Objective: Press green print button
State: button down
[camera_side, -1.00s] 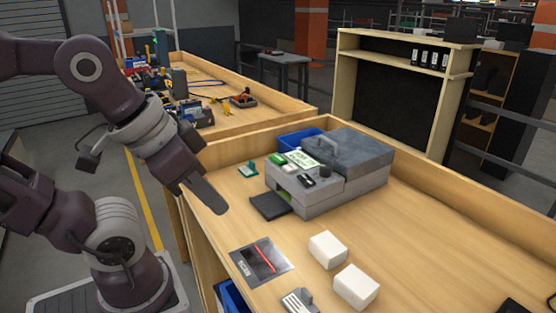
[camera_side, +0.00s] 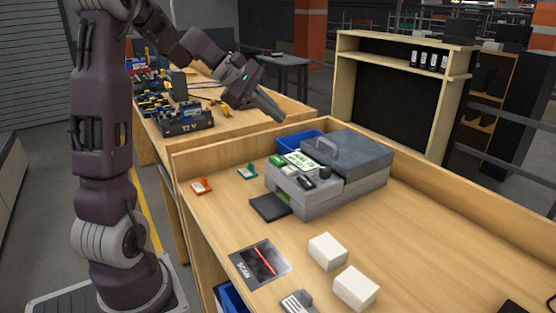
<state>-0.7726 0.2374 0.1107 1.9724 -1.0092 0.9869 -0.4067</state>
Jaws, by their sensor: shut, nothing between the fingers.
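A grey label printer (camera_side: 345,188) with a handled lid sits on the bench. On its top left are a green button-like patch (camera_side: 277,161), a small lit green-white panel (camera_side: 300,160), and dark controls (camera_side: 306,182). My gripper (camera_side: 276,112) is shut and empty. It is raised up and appears behind the printer's left end in the picture, pointing down to the right, clear of the printer and the green patch. The exact gap cannot be told from this view.
Two white boxes (camera_side: 327,251) and a scan pad (camera_side: 261,262) with a red line lie in front. Orange (camera_side: 201,186) and teal (camera_side: 247,172) small items lie left of the printer. A blue bin (camera_side: 297,141) stands behind it. Raised wooden edges border the bench.

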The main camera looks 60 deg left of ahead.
aim_at(274, 159)
jog(key=shift+w+a+f, duration=0.1)
jog(key=shift+a, duration=0.4)
jog(key=shift+f, duration=4.4)
jog(key=shift+d+f, duration=0.1)
jog(key=shift+f, duration=0.35)
